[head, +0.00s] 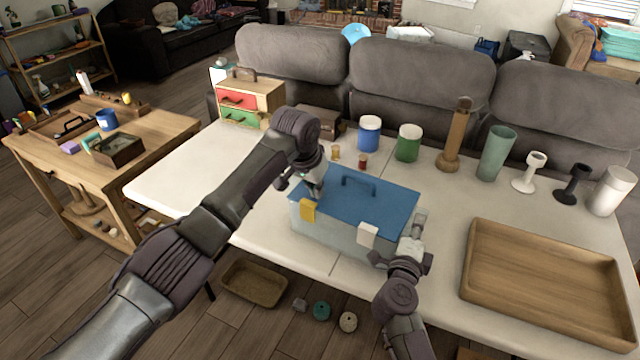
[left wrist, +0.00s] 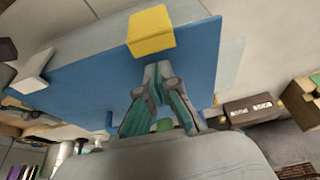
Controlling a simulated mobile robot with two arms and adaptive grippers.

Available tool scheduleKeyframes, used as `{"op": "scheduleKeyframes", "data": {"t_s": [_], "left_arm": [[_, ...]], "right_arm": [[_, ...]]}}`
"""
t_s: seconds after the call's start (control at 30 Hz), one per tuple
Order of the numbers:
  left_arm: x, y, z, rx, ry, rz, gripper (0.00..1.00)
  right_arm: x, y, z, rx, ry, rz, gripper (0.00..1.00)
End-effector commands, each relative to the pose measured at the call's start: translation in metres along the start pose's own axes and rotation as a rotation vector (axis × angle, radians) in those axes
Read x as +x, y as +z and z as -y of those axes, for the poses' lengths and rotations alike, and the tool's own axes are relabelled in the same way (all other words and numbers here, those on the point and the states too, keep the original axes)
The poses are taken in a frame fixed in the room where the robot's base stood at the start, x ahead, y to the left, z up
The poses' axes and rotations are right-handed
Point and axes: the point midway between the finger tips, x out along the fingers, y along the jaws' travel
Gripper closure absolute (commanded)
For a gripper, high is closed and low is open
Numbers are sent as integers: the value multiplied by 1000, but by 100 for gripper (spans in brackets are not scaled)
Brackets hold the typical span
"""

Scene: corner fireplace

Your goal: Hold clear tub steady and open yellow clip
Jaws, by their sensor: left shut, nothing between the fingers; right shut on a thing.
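The clear tub (head: 335,235) stands on the white table under its blue lid (head: 375,203). The yellow clip (head: 307,211) is at the left of the tub's front edge, and a white clip (head: 368,234) is at the right. In the left wrist view the yellow clip (left wrist: 151,30) sits at the lid's edge. My left gripper (head: 317,192) is shut and empty over the lid, just behind the yellow clip. Its fingers (left wrist: 157,72) look apart from the clip. My right gripper (head: 415,240) is shut on the tub's right end; its fingertips are partly hidden.
A wooden tray (head: 545,285) lies right of the tub. A blue canister (head: 369,133), a green canister (head: 408,143) and small jars stand behind it. A drawer box (head: 248,100) is at the back left. The table left of the tub is clear.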

Motion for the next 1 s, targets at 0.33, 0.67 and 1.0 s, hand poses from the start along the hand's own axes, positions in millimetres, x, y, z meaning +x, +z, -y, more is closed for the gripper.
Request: {"op": "scheduleKeyframes", "data": {"t_s": [0.33,0.67,1.0], "left_arm": [[-4,11,-1,1,0,1,100],[-4,11,0,0,0,-4,100],[-5,15,0,1,1,-63,100]], "right_arm": [[0,0,-2,-1,3,0,100],[0,0,-2,-1,3,0,100],[0,0,-2,-1,3,0,100]]}}
